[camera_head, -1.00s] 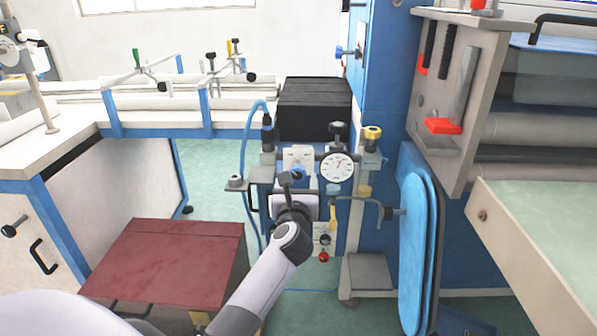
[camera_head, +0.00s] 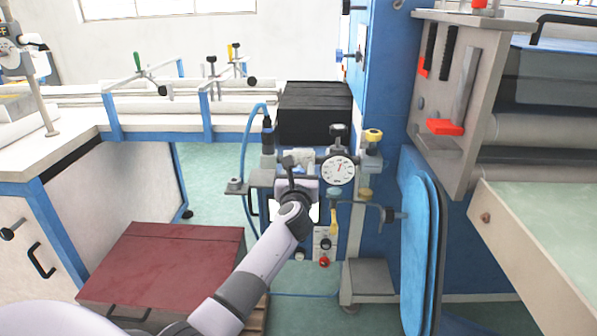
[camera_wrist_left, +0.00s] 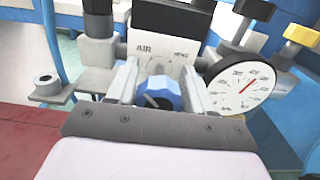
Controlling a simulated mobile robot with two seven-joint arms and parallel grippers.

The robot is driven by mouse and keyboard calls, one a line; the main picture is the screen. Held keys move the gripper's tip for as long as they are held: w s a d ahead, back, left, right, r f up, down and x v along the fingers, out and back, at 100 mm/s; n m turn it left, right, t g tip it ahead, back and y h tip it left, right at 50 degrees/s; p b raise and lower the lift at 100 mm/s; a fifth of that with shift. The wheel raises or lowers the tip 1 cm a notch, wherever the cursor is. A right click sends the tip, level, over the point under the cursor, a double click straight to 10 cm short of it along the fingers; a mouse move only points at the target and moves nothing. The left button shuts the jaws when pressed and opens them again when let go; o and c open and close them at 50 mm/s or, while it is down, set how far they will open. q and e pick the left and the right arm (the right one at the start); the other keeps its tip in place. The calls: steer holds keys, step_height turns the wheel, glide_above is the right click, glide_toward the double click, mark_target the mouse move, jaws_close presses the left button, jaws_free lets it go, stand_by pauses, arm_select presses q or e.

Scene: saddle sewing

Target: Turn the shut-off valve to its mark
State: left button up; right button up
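The shut-off valve shows in the left wrist view as a blue round knob (camera_wrist_left: 161,92) with a dark bar across its face. It sits below a pale panel (camera_wrist_left: 160,58) lettered "AIR", with a printed scale. My left gripper (camera_wrist_left: 160,84) has one pale finger on each side of the knob. The fingers are spread, with narrow gaps seeming to show beside the knob; contact cannot be told. My right gripper is not in view.
A white dial gauge (camera_head: 338,170) stands close right of my left gripper. Black and yellow knobs (camera_head: 373,135) rise above it. A blue hose (camera_head: 244,150) loops at left. A yellow-handled valve (camera_head: 333,218) and a red knob (camera_head: 324,262) are below right. A dark red-topped box (camera_head: 165,262) stands lower left.

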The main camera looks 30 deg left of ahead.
arm_select(q)
steer(key=c, duration=0.5)
